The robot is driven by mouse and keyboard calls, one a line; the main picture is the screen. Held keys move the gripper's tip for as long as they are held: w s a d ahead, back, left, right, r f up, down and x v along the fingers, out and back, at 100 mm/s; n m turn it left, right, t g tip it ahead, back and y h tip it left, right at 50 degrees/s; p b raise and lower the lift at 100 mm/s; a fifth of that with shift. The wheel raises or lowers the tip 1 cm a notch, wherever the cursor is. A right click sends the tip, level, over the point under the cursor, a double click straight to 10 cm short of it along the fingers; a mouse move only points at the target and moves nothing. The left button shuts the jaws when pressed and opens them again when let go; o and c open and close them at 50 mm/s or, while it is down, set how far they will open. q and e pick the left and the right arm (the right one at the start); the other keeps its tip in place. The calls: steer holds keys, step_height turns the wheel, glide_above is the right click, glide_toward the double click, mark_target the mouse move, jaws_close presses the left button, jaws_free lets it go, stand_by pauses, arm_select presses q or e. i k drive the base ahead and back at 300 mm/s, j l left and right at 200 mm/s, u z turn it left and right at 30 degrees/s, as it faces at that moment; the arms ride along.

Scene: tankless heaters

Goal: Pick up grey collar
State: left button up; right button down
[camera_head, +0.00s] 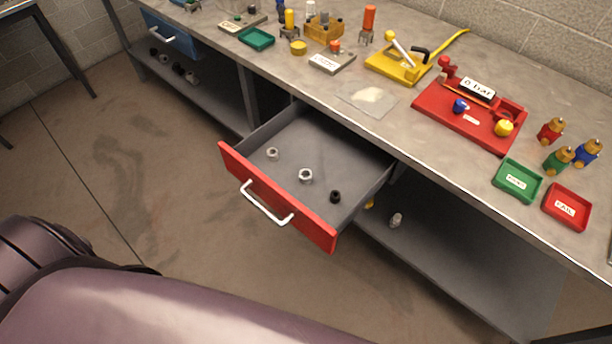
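The red-fronted drawer (235,170) under the bench is pulled open. Inside it lie three small ring-like parts in a diagonal row, apart from each other: a grey one (272,154) at the left, a lighter silver-grey one (306,176) in the middle and a black one (335,197) at the right. Either grey piece could be the grey collar; I cannot tell which. Neither of my grippers shows in the head view.
The bench top (350,75) carries a red fixture (440,108), a yellow lever tool (385,65), a green tray (517,180) and a red tray (567,207). The lower shelf (450,260) holds small parts. The floor before the drawer is clear.

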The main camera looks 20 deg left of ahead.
mark_target(303, 172)
steer(key=j+z, duration=0.25)
steer(key=j, duration=0.75)
steer(key=j+z, duration=0.3)
steer(key=j, duration=0.75)
